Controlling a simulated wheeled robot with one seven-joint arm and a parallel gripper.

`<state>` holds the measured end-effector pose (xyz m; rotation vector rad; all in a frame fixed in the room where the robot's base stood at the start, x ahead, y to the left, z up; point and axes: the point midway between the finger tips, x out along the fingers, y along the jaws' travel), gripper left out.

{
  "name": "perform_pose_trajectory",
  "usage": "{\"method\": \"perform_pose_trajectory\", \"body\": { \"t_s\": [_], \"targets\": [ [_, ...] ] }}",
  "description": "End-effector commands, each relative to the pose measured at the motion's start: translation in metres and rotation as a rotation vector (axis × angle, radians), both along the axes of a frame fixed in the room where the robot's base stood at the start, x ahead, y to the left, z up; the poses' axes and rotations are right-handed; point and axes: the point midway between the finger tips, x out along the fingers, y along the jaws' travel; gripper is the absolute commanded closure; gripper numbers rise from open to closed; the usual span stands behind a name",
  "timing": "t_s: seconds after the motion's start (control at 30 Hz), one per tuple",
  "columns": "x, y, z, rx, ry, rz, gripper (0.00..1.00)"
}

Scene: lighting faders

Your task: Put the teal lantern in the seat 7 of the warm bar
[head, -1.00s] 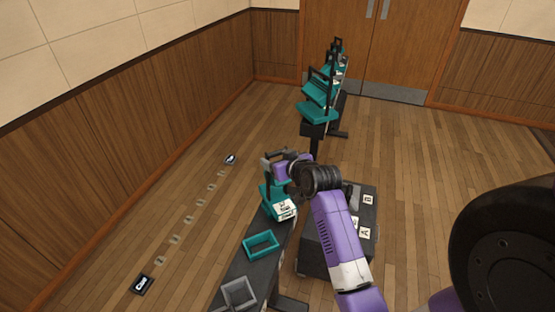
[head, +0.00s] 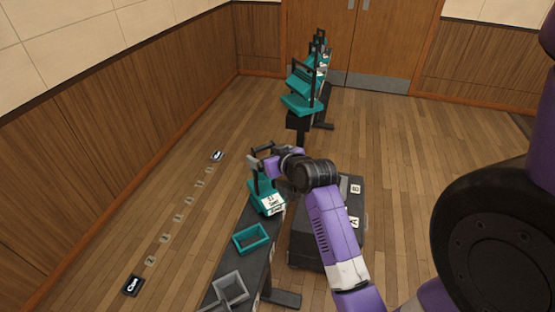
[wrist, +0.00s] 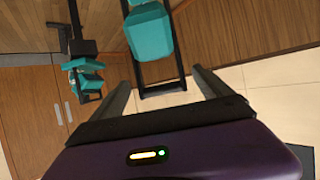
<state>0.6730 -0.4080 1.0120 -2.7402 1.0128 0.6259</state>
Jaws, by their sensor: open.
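A teal lantern (head: 265,196) with a white label and a dark upright handle stands on the near dark bar. My gripper (head: 262,156) is at the top of this lantern, at its handle. In the wrist view a teal lantern (wrist: 151,36) with a black frame handle shows ahead between the two spread fingers of my gripper (wrist: 157,78); the fingers look apart from the handle. Several more teal lanterns (head: 302,88) stand in a row on a farther dark bar. I cannot tell which bar is the warm one or which seat is 7.
On the near bar are an empty teal tray-like frame (head: 252,238) and a grey one (head: 230,289). A dark case (head: 313,252) with letter labels stands to the right. Floor tags (head: 133,285) and faint number marks run along the left wall. The floor at right is open.

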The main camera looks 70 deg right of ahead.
Motion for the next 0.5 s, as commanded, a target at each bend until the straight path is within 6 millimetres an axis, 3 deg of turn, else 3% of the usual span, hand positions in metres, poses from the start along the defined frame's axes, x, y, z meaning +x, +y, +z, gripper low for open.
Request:
{"method": "perform_pose_trajectory", "body": {
  "t_s": [0.3,0.5],
  "targets": [
    [-0.043,0.038,0.026,0.0,0.001,0.001,0.11],
    [-0.058,0.05,0.036,0.0,0.0,0.0,0.11]
  ]
}}
